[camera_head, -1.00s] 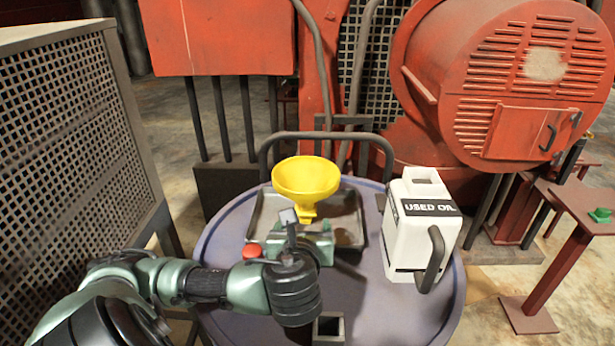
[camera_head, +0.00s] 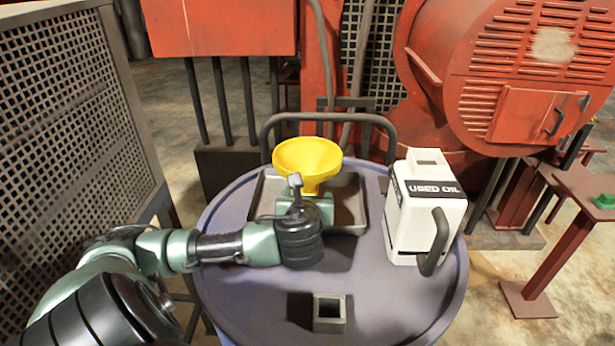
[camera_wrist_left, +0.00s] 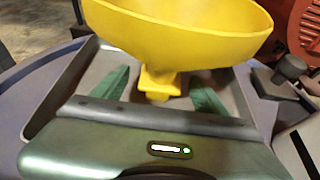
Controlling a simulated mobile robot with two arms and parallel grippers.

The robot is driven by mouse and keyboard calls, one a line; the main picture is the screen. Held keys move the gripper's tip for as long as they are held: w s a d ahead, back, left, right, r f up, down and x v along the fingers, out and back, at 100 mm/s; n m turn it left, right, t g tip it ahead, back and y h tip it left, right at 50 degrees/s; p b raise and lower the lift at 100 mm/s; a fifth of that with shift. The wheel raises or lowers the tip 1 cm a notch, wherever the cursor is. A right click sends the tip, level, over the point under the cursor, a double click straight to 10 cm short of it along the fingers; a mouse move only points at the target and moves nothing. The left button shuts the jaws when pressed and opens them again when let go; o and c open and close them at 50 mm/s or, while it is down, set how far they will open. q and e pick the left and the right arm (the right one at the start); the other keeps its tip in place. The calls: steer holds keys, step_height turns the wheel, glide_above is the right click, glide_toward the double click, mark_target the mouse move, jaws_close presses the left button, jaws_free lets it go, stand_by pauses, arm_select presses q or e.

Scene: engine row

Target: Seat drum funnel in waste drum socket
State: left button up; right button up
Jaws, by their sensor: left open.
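The yellow drum funnel (camera_head: 308,157) stands upright in a shallow grey tray (camera_head: 352,226) on the blue-grey drum top (camera_head: 385,310). Its wide cone and narrow neck also show in the left wrist view (camera_wrist_left: 180,35). My left gripper (camera_head: 312,203) is open at the funnel's neck. In the left wrist view its green fingers (camera_wrist_left: 158,92) lie on either side of the yellow neck, with gaps visible. The square grey socket (camera_head: 343,322) is on the drum top nearer to me, open and empty-looking. My right gripper is not in view.
A white "USED OIL" can (camera_head: 423,212) stands right of the tray. A dark tubular rail (camera_head: 330,118) rises behind the tray. A mesh panel (camera_head: 60,140) is at the left, and red machinery (camera_head: 520,75) behind. The drum top around the socket is clear.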

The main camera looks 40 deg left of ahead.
arm_select(q)
steer(key=shift+c, duration=0.3)
steer(key=c, duration=1.5)
